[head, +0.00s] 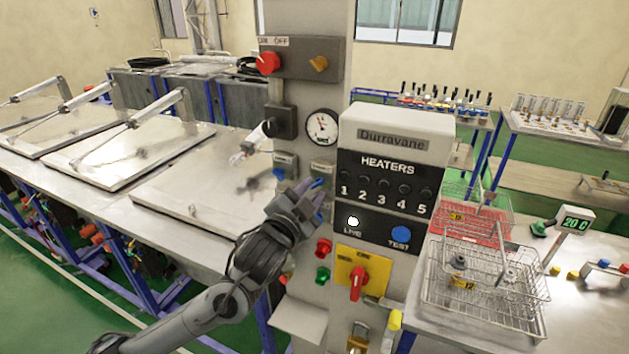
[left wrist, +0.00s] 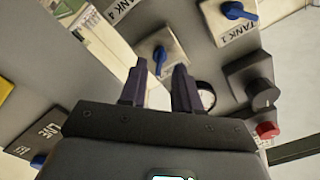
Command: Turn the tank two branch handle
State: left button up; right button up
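A plate with a blue lever handle (left wrist: 160,62) shows between my left fingers in the left wrist view. Its label cannot be read. It sits between the plates marked TANK 1 (left wrist: 236,30) and TANK 4 (left wrist: 114,12), so it appears to be the tank two branch handle. In the head view its plate (head: 322,167) is on the column below the gauge, with the lever hidden by my fingers. My left gripper (head: 310,188) is open at this plate, also seen in the left wrist view (left wrist: 159,68); contact with the lever cannot be told. My right gripper is not in view.
The tank 1 blue handle (head: 279,174) is close by on the left. The gauge (head: 322,125) and a black knob box (head: 280,122) are above. The heater panel (head: 388,183) juts out to the right. Red (head: 324,247) and green (head: 322,274) buttons are below.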

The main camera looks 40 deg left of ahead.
aim_at(318, 183)
pick_arm(q)
jog(key=shift+x, duration=1.3)
grip_shut()
